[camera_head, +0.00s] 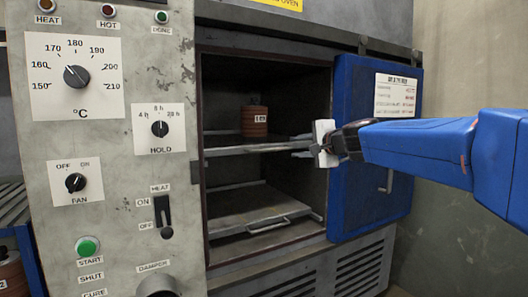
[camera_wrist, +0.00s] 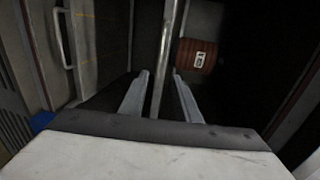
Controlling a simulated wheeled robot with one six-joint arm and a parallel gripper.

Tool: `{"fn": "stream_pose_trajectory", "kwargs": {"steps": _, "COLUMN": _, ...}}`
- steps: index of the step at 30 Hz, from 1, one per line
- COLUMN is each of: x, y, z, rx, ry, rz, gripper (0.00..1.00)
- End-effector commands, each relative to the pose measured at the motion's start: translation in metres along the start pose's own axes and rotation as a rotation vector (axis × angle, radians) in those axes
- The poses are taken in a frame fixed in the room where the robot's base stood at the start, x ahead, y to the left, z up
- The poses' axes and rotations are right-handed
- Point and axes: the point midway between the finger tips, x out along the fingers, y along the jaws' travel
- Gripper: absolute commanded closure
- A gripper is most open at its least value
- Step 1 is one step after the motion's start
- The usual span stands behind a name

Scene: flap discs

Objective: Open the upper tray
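The upper tray (camera_head: 245,150) is a thin grey shelf inside the open oven, with a brown disc stack (camera_head: 255,122) bearing a white label on it. My gripper (camera_head: 298,146) reaches in from the right at the height of the tray's front edge. In the wrist view, the tray's front bar (camera_wrist: 163,60) runs between my two spread fingers (camera_wrist: 160,85), with a gap seen on each side. The gripper looks open, around the bar and not clamped on it. The stack (camera_wrist: 196,55) shows beyond the fingers. The bar's near end is hidden behind the gripper body.
The blue oven door (camera_head: 350,190) stands open at the right, close behind my arm. The control panel (camera_head: 105,215) is at the left.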

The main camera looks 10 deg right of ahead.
Motion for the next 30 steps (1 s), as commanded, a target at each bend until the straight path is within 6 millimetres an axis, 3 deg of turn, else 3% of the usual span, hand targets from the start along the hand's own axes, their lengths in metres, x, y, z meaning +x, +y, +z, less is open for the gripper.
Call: {"fn": "stream_pose_trajectory", "kwargs": {"steps": 30, "x": 0.156, "y": 0.002, "z": 0.001, "rx": -0.003, "ry": -0.002, "rz": 0.003, "gripper": 0.71}}
